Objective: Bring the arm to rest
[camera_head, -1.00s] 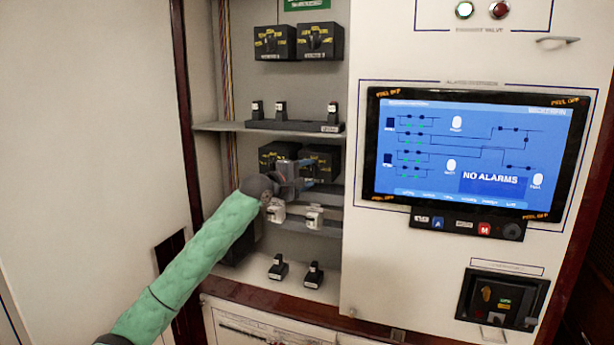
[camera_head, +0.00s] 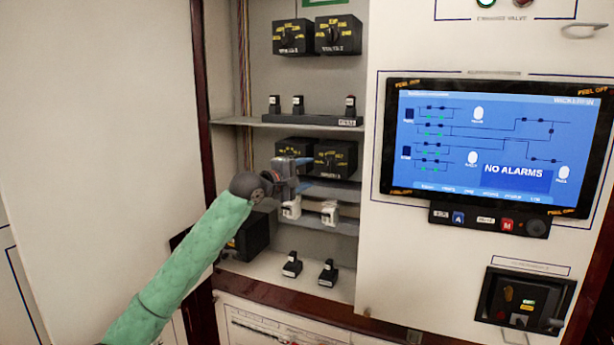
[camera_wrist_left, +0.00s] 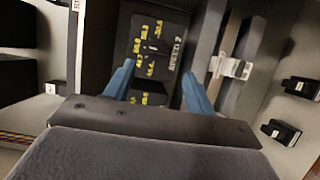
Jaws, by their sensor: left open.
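My left gripper (camera_head: 303,174) is in the open cabinet, in front of the middle shelf area; its green-sleeved arm comes in from the lower left. In the left wrist view its two blue fingers (camera_wrist_left: 158,88) are spread apart with nothing between them. Beyond them is a black box with a rotary knob and yellow marks (camera_wrist_left: 156,48). A white breaker switch (camera_wrist_left: 234,68) is to the right of the fingers, apart from them. My right gripper is in no view.
Two black knob boxes (camera_head: 292,37) are at the top of the cabinet. Black switches (camera_head: 298,104) stand on the upper shelf, white ones (camera_head: 330,212) on the middle rail, and two black ones (camera_head: 328,273) at the bottom. A screen (camera_head: 490,150) reading NO ALARMS is to the right.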

